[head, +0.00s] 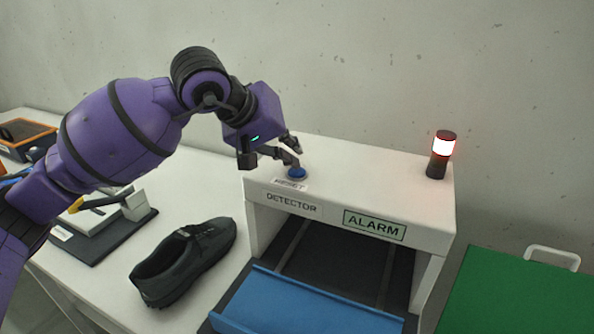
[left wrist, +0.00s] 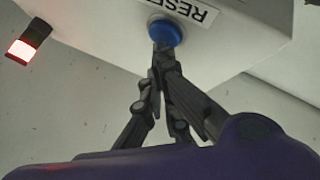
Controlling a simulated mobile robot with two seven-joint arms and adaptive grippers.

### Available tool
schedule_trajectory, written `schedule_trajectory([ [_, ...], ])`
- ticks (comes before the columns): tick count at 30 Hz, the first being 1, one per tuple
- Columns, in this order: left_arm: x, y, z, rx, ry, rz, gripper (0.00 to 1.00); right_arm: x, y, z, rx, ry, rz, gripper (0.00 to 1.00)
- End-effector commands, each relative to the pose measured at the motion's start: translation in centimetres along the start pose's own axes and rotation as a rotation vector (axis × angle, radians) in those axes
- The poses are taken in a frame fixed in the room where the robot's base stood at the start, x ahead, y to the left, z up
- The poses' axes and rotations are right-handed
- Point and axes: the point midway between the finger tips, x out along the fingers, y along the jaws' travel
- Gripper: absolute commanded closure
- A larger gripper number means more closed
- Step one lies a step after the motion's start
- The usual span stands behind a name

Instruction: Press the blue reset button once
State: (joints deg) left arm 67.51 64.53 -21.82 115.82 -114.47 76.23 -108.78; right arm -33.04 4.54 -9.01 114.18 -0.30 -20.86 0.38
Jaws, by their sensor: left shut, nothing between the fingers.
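The blue reset button (head: 297,173) sits on top of the white detector box (head: 360,190), beside a RESET label (head: 289,184). In the left wrist view the button (left wrist: 166,28) shows just past my fingertips, with the RESET label (left wrist: 178,12) next to it. My left gripper (head: 297,158) is shut and empty, and its fingertips are right at the button. In the left wrist view the shut fingertips (left wrist: 166,46) overlap the button's edge; I cannot tell whether they touch or press it. My right gripper is not in view.
An alarm lamp (head: 441,155) glows white-red at the box's right end. A black shoe (head: 185,262) lies on the white table left of the box. A green surface (head: 520,295) is at right.

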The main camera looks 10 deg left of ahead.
Motion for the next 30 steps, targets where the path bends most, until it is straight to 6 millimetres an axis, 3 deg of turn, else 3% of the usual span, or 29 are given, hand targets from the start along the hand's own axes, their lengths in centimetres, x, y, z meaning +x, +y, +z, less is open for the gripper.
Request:
schedule_trajectory([
  [30, 0.51, -0.35, 0.38, 0.001, 0.001, 0.001, 1.00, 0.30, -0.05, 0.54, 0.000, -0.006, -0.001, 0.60],
])
